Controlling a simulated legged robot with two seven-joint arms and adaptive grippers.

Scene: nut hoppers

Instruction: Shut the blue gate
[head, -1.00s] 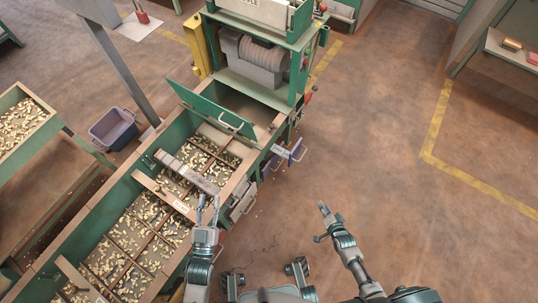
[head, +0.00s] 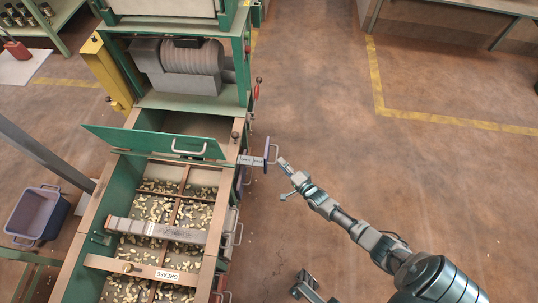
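The blue gate (head: 266,154) sticks out to the right from the side of the green hopper line, on a light metal slide plate (head: 251,160) with small labels. A pale handle is on its outer face. My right gripper (head: 284,168) is just right of and slightly below the gate's handle, pointing at it, with a small gap seen in the picture. Whether its fingers are open or shut is too small to tell.
A green flap (head: 150,142) with a handle lies across the hopper top. The nut trough (head: 208,240) has dividers, a grey bar and a "GREASE" board (head: 130,267). More handles stick out along its right side. A blue bin (head: 38,213) stands left. The floor at right is clear.

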